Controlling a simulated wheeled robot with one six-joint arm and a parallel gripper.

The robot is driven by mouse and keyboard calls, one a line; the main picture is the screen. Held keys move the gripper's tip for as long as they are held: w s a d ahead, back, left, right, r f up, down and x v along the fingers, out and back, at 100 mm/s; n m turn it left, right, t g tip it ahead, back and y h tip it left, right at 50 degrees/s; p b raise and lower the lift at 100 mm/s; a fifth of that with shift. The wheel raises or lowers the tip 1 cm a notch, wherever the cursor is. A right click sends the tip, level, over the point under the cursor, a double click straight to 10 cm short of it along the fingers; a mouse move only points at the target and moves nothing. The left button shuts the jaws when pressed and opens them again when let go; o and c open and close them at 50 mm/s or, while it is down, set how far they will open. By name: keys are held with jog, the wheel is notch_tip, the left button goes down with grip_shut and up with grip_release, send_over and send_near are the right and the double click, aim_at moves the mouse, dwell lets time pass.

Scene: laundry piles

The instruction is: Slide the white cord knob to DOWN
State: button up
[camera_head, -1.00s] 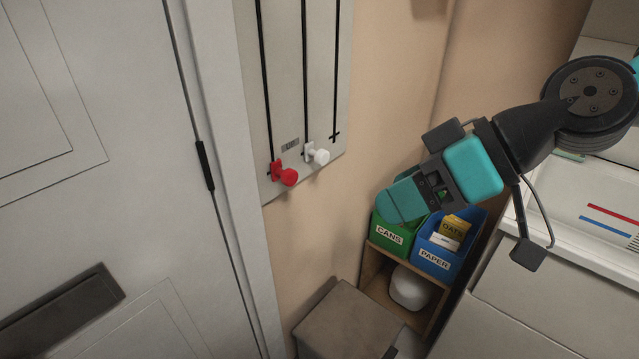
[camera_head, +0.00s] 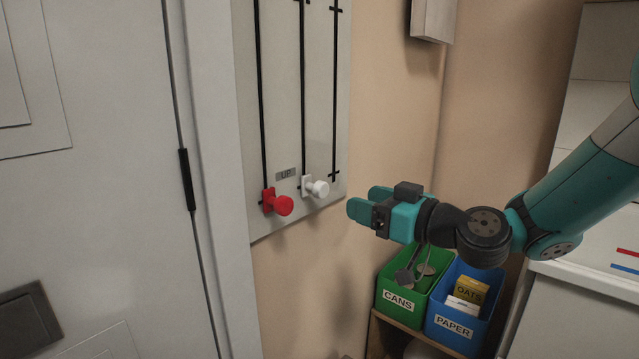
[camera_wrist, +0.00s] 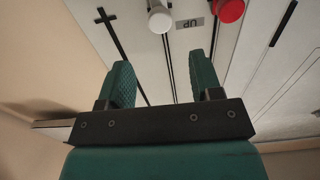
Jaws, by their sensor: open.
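The white cord knob (camera_head: 318,188) sits at the lower part of the middle black slot on the grey wall panel (camera_head: 284,140). A grey label reading UP (camera_head: 286,174) is just left of it. A red knob (camera_head: 282,206) sits low on the left slot. My gripper (camera_head: 359,203) is open and empty, to the right of the white knob and pointing toward the panel, apart from it. In the wrist view the white knob (camera_wrist: 160,20) is at the top, beyond the two fingers (camera_wrist: 165,84), and the label appears upside down. No DOWN label is in view.
A third slot (camera_head: 336,100) without a visible knob runs at the panel's right. A green CANS bin (camera_head: 398,302) and a blue PAPER bin (camera_head: 452,323) stand below my gripper. A white door (camera_head: 110,180) is at left. A box (camera_head: 433,18) hangs on the wall above.

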aim_at(325, 190)
jog(key=p+x, duration=0.3)
jog(key=x, duration=0.8)
